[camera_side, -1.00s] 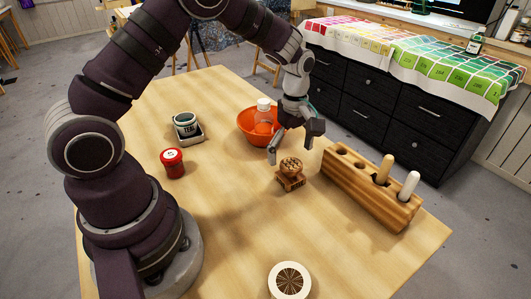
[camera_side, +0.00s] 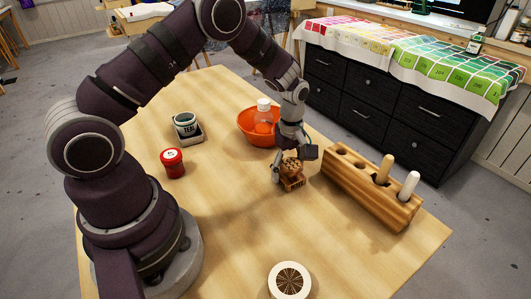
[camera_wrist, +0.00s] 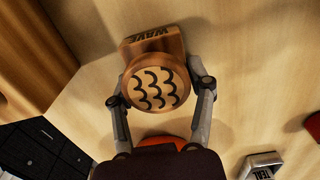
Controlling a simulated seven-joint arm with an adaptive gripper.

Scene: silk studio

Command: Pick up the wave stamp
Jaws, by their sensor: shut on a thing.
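The wave stamp (camera_side: 292,172) is a wooden block with a round knob, on the table between the orange bowl and the wooden rack. In the wrist view the wave stamp (camera_wrist: 153,82) shows dark wave marks on its round top and the word WAVE on its base. My gripper (camera_side: 289,175) is down around the stamp, and in the wrist view my gripper (camera_wrist: 160,88) has one finger on each side of the round top, shut on it. The stamp's base appears to be on the table; whether it is lifted at all I cannot tell.
A wooden rack (camera_side: 350,183) with two upright handles stands close on the right.

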